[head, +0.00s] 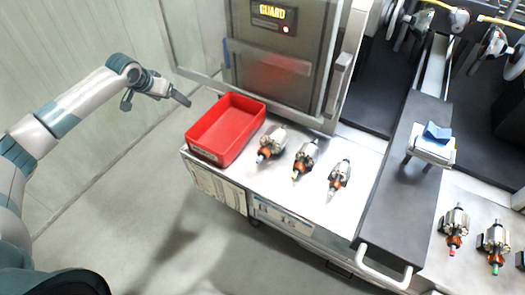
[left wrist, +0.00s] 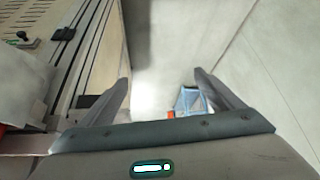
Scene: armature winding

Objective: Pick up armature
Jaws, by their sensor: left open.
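Three armatures lie in a row on the metal table in the head view: the left one (head: 271,142), the middle one (head: 304,159) and the right one (head: 339,178). Each has a metal core and a copper-coloured end. Two more armatures, one with a red tip (head: 454,229) and one with a green tip (head: 495,246), lie further right. My left gripper (head: 184,98) is in the air left of the red bin, apart from the armatures. In the left wrist view its fingers (left wrist: 160,90) are spread with nothing between them. My right gripper is not in view.
An empty-looking red bin (head: 226,130) stands at the table's left end. A machine with a GUARD sign (head: 280,50) rises behind the armatures. A dark raised slab (head: 400,190) with a handle (head: 385,267) divides the table. Open floor lies left of the table.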

